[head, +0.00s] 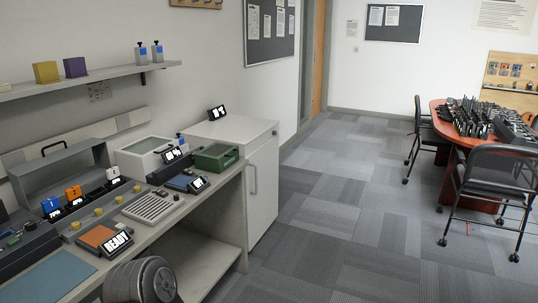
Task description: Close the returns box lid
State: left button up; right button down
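No label that I can read marks the returns box, so I cannot tell for sure which container it is. A white box (136,167) with a clear-looking top stands on the bench, with a small black display in front of it. A green box (210,163) stands to its right, and its top looks shut. A grey case (20,172) with a black handle (54,146) stands at the left, with a broad panel upright; whether this is a raised lid is unclear. Neither gripper shows.
A dark rounded part of my arm covers the bench's front edge. A white cabinet (262,180) stands beyond. The carpet to the right is clear up to chairs (492,180) and a table.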

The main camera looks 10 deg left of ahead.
aim_at(31, 203)
jog(key=i+l+u, duration=0.15)
jog(key=i+u, duration=0.25)
jog(key=i+l+u, duration=0.65)
jog(key=u, duration=0.2)
jog(key=i+l+u, duration=0.4)
jog(key=k+l, duration=0.1)
